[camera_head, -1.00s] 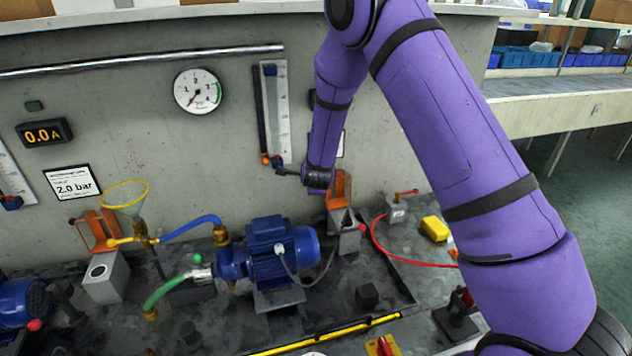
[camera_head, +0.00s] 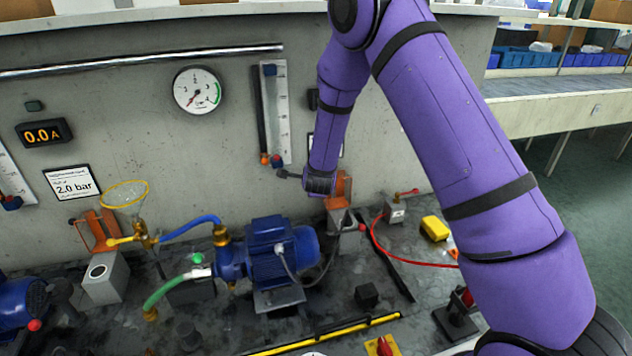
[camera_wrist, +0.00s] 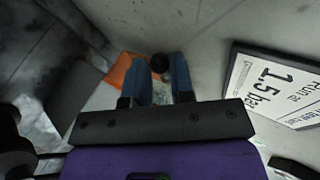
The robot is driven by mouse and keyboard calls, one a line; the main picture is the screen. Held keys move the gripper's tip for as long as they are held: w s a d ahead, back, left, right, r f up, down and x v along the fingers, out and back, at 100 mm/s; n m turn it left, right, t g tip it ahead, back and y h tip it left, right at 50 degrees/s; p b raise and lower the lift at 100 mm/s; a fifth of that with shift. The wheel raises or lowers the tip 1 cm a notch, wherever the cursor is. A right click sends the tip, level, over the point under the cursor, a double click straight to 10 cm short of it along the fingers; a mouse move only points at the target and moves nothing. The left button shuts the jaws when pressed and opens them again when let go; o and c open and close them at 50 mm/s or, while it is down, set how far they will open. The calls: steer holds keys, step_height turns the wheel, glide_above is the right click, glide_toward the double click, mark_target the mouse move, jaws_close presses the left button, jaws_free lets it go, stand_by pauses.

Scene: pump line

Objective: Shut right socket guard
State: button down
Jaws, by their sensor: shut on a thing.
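The right socket guard (camera_head: 344,186) is an orange flap standing raised against the wall, behind the grey right socket box (camera_head: 350,238). My arm's wrist covers its left part. My gripper is at the guard; its fingers are hidden in the head view. In the wrist view my gripper (camera_wrist: 161,78) has its two blue fingers closed around a black knob (camera_wrist: 160,63) beside the orange guard (camera_wrist: 121,71). A blue motor pump (camera_head: 268,252) stands left of the socket box, with a grey cable at its near side.
A left socket box (camera_head: 104,284) has its own raised orange guard (camera_head: 98,228). A red cable (camera_head: 400,257), a yellow box (camera_head: 434,228) and a small grey box with a red lever (camera_head: 396,211) lie to the right. The wall gauge (camera_head: 197,90) is above.

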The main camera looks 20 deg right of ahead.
steer(key=shift+s+m+t, duration=0.4)
steer(key=shift+s+t, duration=2.2)
steer(key=shift+t, duration=0.3)
steer(key=c, duration=1.3)
jaws_free()
steer(key=shift+o, duration=0.2)
steer(key=v, duration=1)
steer(key=shift+s+a, duration=0.25)
steer(key=shift+s, duration=0.1)
